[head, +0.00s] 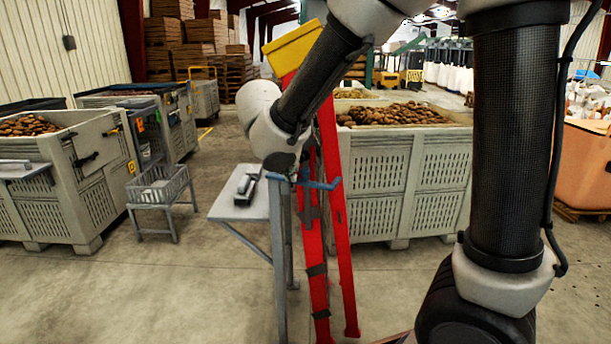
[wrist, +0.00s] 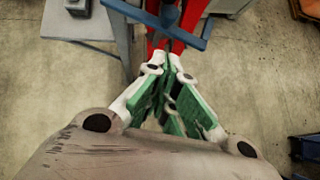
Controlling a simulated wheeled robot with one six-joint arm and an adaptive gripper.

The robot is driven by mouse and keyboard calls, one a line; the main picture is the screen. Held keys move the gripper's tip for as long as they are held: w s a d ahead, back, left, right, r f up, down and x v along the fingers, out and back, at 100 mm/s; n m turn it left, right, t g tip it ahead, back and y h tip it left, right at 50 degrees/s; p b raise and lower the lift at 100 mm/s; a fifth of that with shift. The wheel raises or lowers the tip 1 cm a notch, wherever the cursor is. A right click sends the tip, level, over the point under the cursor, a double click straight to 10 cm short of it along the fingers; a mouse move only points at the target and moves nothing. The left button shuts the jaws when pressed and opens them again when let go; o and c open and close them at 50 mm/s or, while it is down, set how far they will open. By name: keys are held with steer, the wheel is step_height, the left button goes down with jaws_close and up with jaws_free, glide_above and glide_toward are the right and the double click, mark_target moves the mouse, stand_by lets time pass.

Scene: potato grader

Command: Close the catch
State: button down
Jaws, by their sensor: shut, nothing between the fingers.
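My gripper (wrist: 172,62) shows in the wrist view with its white and green fingers drawn together, tips touching, nothing between them. Just beyond the tips a blue bar (wrist: 185,38) crosses in front of red uprights. In the head view the blue bar (head: 322,184) stands beside the small grey table; my wrist is over it and hides most of the gripper. I cannot tell whether the bar touches the fingers. No catch can be named for certain. Dark latch-like fittings (head: 86,159) sit on the left bin's side, well away from my gripper.
A red stand (head: 340,230) with a yellow top (head: 292,46) rises behind my wrist. The small table (head: 228,207) carries a dark and grey device (head: 246,188). Potato bins stand left (head: 75,205) and behind (head: 380,190). Floor in front is clear.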

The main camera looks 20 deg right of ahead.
steer(key=w+d+f, duration=0.4)
steer(key=w+f, duration=0.1)
steer(key=w, duration=0.2)
steer(key=shift+w+f, duration=0.2)
steer(key=shift+f, duration=0.15)
steer(key=shift+d, duration=0.15)
